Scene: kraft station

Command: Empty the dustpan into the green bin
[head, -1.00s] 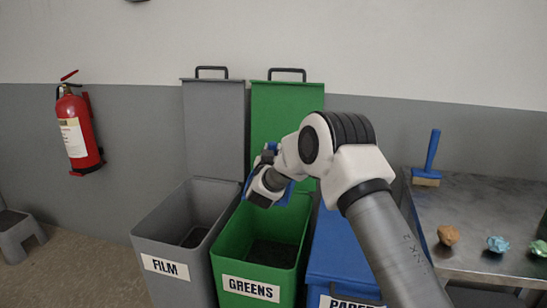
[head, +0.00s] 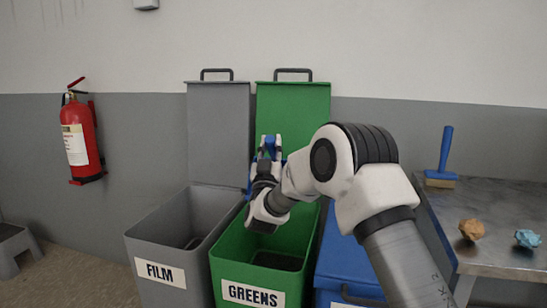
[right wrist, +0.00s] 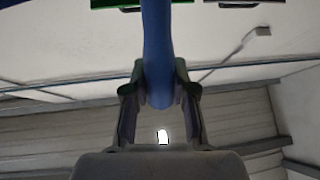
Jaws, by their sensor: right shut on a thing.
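The green bin (head: 226,262), labelled GREENS, stands open with its green lid (head: 318,110) raised against the wall. My right gripper (head: 270,147) is above the bin, in front of the raised lid, with its fingers pointing up. It is shut on the blue handle of the dustpan, and the right wrist view shows the handle (right wrist: 157,45) between the fingers (right wrist: 160,95). The pan itself is mostly hidden in the head view, and its contents cannot be seen. The bin's floor looks dark. My left gripper is not in view.
An open grey FILM bin (head: 152,243) stands left of the green one, and a blue bin (head: 340,255) stands right. A metal table (head: 500,210) at the right holds a blue brush (head: 444,155) and crumpled balls (head: 472,229). A fire extinguisher (head: 80,140) hangs at the left.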

